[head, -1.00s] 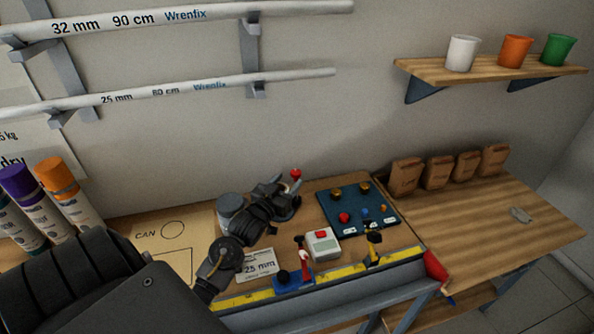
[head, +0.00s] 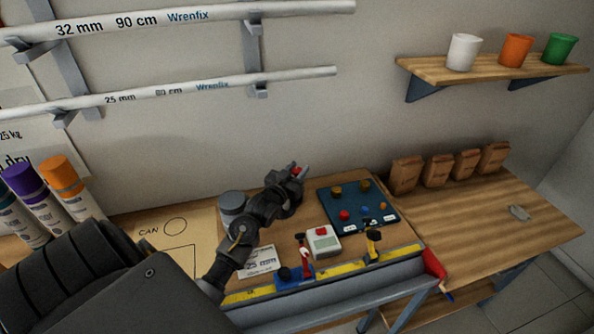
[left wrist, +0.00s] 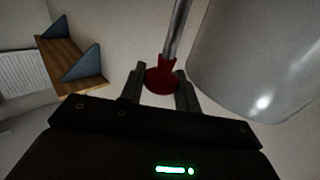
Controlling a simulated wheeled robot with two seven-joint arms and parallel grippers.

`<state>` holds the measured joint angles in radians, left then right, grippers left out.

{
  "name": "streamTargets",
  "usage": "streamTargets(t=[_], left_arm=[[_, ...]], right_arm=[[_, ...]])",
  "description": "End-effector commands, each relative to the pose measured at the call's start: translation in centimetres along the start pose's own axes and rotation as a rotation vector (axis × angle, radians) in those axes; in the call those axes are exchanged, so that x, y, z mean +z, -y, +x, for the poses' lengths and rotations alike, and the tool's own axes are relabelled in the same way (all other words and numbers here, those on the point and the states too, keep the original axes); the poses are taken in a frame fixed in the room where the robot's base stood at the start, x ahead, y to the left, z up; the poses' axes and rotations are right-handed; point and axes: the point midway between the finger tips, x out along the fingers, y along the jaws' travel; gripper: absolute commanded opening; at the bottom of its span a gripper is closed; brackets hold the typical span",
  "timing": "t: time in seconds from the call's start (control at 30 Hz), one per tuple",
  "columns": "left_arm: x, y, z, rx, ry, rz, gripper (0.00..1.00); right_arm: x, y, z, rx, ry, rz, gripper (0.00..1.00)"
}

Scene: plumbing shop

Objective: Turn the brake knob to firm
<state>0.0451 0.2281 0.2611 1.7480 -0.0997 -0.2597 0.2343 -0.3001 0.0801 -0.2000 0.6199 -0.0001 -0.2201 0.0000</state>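A red knob on a metal rod (left wrist: 162,79) shows between the two fingers of my left gripper (left wrist: 161,88) in the left wrist view. The fingers lie close on both sides of the red part; whether they press on it is unclear. In the head view the left gripper (head: 299,171) is at the back of the bench, and a bit of red shows at its fingertips. A blue board (head: 346,229) with red, brown and blue knobs lies to its right. Its labels are too small to read, and I cannot tell which knob is the brake knob. My right gripper is not in view.
A grey cylinder (head: 234,209) stands left of my gripper. A grey box with a red button (head: 324,241) and a yellow rail (head: 335,273) lie in front. Paper bags (head: 452,168) stand at the right; the wooden top (head: 490,215) before them is largely clear.

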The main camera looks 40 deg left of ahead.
Motion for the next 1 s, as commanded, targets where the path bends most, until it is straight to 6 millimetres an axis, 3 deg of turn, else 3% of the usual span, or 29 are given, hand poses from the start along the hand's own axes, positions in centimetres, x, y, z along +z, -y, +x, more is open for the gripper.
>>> streamTargets(t=[0.1,0.53,0.87,0.9,1.0], left_arm=[[0.00,0.03,-0.01,-0.001,0.000,0.000,0.09],[-0.14,-0.04,0.11,-0.256,-0.003,-0.005,0.09],[-0.11,0.08,0.05,-0.278,-0.002,0.000,0.09],[-0.11,0.09,0.05,-0.278,-0.002,0.000,0.35],[-0.10,0.07,0.04,-0.277,-0.002,0.000,0.48]], right_arm=[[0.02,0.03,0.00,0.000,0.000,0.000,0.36],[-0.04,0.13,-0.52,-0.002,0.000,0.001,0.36],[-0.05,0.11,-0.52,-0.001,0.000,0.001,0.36],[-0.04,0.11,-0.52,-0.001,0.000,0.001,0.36],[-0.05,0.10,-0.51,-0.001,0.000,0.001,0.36]])
